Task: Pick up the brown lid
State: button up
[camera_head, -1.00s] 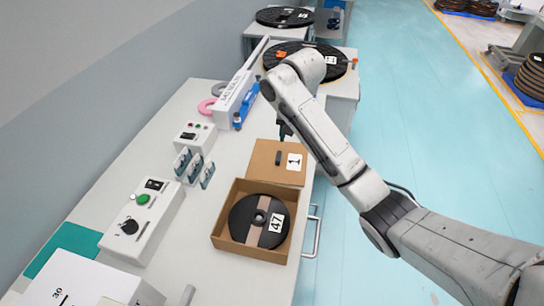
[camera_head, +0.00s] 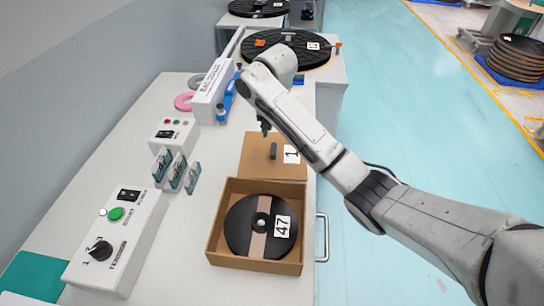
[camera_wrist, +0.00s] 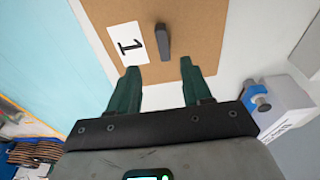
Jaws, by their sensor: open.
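The brown lid (camera_head: 259,167) lies flat on the white worktop behind the open brown box. It has a dark upright handle (camera_head: 274,151) and a white label with a "1". In the wrist view the lid (camera_wrist: 205,30) fills the upper middle, with its handle (camera_wrist: 162,41) just beyond the fingertips and the label to the left. My gripper (camera_wrist: 160,75) is open and empty, its two green fingers apart over the lid's near edge. In the head view my gripper (camera_head: 265,128) hangs over the far side of the lid, left of the handle.
The open brown box (camera_head: 213,240) holds a black reel labelled 47. Small teal-grey holders (camera_head: 175,172) and control boxes (camera_head: 118,240) stand to the left. A white and blue dispenser (camera_head: 215,95) stands behind the lid. A metal rail (camera_head: 322,238) runs along the right edge.

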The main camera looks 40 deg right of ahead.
aim_at(274, 149)
jog(key=f, duration=0.5)
jog(key=w+f, duration=0.1)
jog(key=f, duration=0.2)
jog(key=shift+w+d+p, duration=0.1)
jog(key=shift+d+p, duration=0.15)
jog(key=shift+p, duration=0.05)
jog(key=shift+c, duration=0.2)
grip_shut()
